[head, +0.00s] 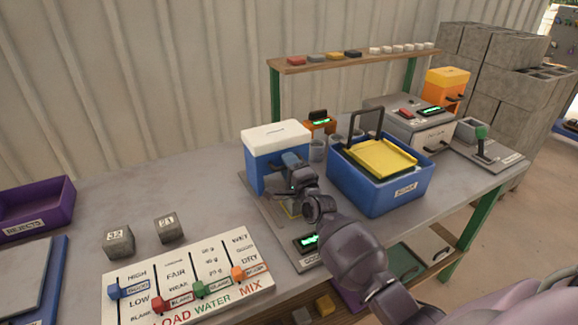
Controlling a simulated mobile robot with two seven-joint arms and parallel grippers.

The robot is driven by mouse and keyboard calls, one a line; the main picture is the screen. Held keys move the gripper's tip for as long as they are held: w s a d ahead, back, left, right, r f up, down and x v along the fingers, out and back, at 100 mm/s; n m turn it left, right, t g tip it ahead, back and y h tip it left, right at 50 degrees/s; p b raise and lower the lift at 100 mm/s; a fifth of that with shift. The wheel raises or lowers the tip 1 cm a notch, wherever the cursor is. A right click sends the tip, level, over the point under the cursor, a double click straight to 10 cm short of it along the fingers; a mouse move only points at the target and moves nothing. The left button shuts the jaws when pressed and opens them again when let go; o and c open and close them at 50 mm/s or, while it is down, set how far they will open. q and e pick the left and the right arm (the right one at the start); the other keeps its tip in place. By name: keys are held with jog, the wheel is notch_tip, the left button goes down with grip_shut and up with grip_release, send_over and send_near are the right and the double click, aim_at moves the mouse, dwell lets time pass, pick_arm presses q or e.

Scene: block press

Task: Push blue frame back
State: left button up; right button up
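The blue frame (258,173) has a white top (277,135) and stands upright on a grey base plate (272,226) near the middle of the table. My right arm reaches in from the lower right. My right gripper (289,172) is in front of the blue frame's right part and looks close to or against it; contact is not clear. The gripper covers part of the frame's front, and its fingers are too small and dark to tell open from shut. My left gripper is not in view.
A blue bin (372,193) with a yellow tray (382,158) stands close to the right of the frame. A slider board (190,280) and two grey blocks (119,242) lie to the left. Behind is a shelf (350,60).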

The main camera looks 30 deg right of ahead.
jog(key=shift+s, duration=0.1)
jog(key=s, duration=0.3)
jog(key=s+f, duration=0.1)
jog(key=s, duration=0.3)
jog(key=s+f, duration=0.1)
jog(key=s, duration=0.2)
jog(key=shift+s+a, duration=0.2)
jog(key=shift+c, duration=0.3)
